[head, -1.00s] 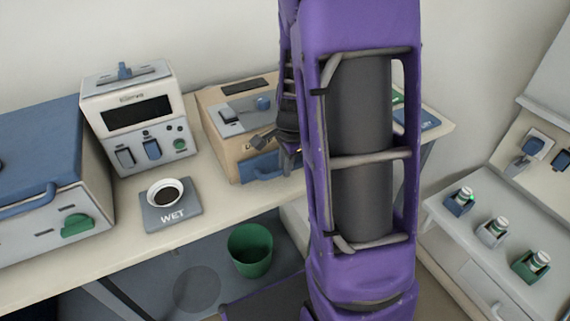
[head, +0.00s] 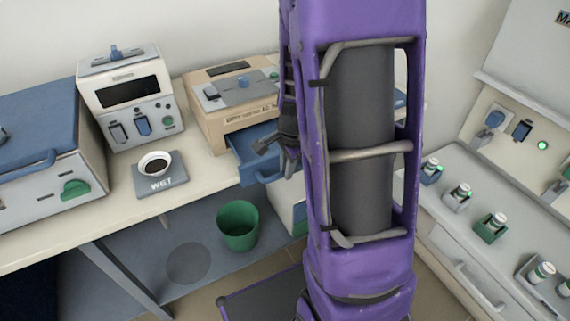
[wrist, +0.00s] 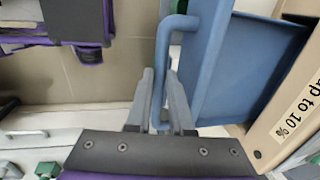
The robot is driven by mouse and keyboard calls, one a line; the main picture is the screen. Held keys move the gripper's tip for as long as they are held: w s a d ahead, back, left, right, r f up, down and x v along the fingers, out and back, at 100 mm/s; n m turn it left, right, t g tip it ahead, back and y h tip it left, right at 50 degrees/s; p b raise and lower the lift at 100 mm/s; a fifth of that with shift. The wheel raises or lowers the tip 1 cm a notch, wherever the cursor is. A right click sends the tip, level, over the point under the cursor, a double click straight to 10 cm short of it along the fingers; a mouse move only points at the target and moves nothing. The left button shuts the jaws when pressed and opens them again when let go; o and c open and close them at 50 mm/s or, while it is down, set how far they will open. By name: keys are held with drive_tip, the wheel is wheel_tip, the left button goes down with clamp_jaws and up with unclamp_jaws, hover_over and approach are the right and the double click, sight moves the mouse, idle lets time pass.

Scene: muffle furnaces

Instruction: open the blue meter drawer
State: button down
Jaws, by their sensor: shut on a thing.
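The blue meter drawer (head: 251,141) stands pulled out from the front of the beige meter box (head: 222,122) on the bench. In the wrist view the open drawer (wrist: 252,65) shows its blue front, handle and tray. My gripper (wrist: 160,95) is shut on the blue drawer handle (wrist: 163,60), with one finger on each side of the bar. In the head view my gripper (head: 278,150) is at the drawer's front, and my purple arm hides the right part of the drawer and box.
A green bin (head: 238,227) stands below the bench. Left of the meter are a white instrument (head: 128,100), a dish on a "WET" pad (head: 176,184) and a blue-lidded furnace (head: 45,150). Several small bottles stand on the right counter (head: 450,225).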

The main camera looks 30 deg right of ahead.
drive_tip(key=shift+s, duration=0.95)
drive_tip(key=c, duration=0.8)
unclamp_jaws()
drive_tip(key=s+r+p, duration=0.1)
drive_tip(key=r+p, duration=0.1)
drive_tip(key=r, duration=0.3)
drive_tip(key=s+r+p, duration=0.1)
drive_tip(key=r+p, duration=0.1)
drive_tip(key=r, duration=0.4)
drive_tip(key=s+r+p, duration=0.1)
drive_tip(key=r+p, duration=0.1)
drive_tip(key=r, duration=0.4)
drive_tip(key=shift+s+d+p, duration=0.1)
drive_tip(key=shift+s+p, duration=0.1)
drive_tip(key=shift+p, duration=0.2)
